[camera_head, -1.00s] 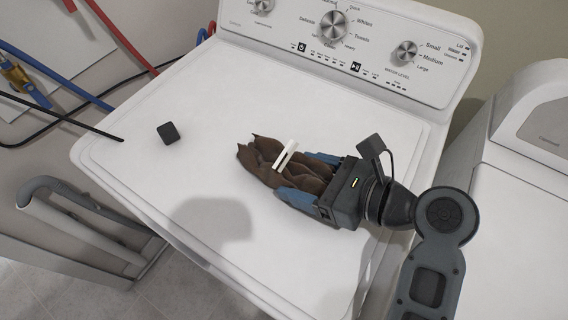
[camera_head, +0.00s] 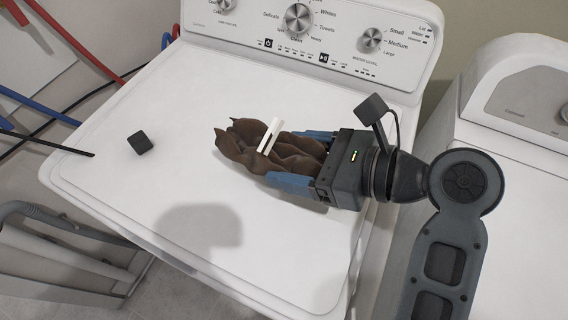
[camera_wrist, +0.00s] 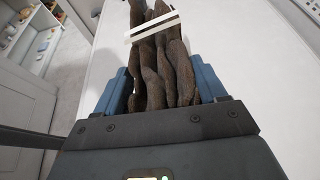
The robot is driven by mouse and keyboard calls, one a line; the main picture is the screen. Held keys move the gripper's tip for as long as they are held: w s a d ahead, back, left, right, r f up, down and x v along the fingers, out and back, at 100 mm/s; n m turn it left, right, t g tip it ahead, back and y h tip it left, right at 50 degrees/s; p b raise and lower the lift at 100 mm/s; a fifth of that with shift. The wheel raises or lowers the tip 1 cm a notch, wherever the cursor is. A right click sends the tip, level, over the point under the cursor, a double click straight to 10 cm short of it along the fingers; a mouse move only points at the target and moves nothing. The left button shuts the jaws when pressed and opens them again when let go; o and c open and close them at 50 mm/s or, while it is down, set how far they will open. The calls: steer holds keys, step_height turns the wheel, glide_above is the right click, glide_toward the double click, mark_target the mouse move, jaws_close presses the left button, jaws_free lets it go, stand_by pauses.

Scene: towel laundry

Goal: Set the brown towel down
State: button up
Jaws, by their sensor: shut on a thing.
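The brown towel (camera_head: 235,145) is bunched in folds between the two blue fingers of my gripper (camera_head: 289,158). A white clip-like piece (camera_head: 268,135) lies across it. My gripper is shut on the towel and points left over the white top of the washing machine (camera_head: 130,190). A shadow falls on the lid below and in front, so the towel seems held above it; I cannot tell the exact gap. In the wrist view the towel (camera_wrist: 155,70) sticks out past the blue fingers (camera_wrist: 163,85) in long folds.
A small black block (camera_head: 140,143) sits on the lid at left. The control panel with knobs (camera_head: 298,18) rises at the back. A second white machine (camera_head: 510,150) stands at right. A grey rail (camera_head: 60,225) is at lower left. The lid's front-left area is clear.

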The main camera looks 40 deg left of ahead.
steer(key=r+v, duration=0.1)
steer(key=v, duration=1)
steer(key=shift+s+a+r, duration=0.15)
steer(key=shift+s+r, duration=0.05)
steer(key=shift+r, duration=0.2)
